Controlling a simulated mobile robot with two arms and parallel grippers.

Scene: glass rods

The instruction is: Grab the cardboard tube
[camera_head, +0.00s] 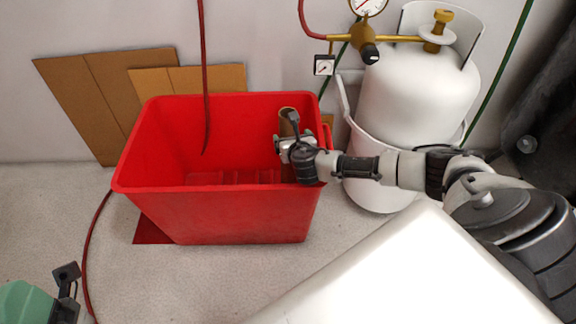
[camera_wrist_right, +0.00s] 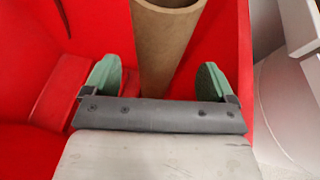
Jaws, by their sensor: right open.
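The brown cardboard tube (camera_head: 287,128) stands in the right part of the red bin, its open end up near the bin's back right corner. My right gripper (camera_head: 291,150) reaches over the bin's right side to the tube and hides its lower part. In the right wrist view, the tube (camera_wrist_right: 166,45) rises between the two green fingertips of my right gripper (camera_wrist_right: 156,80). The fingers are open, with a gap showing on each side of the tube. A green and black part at the lower left edge seems to be my left gripper (camera_head: 40,298); its jaws cannot be made out.
The red bin (camera_head: 235,215) has high walls around the tube. A white gas cylinder (camera_head: 410,95) with gauges stands to its right. Brown cardboard sheets (camera_head: 95,100) lean on the wall behind. A red hose (camera_head: 204,70) hangs into the bin. The floor at front left is mostly clear.

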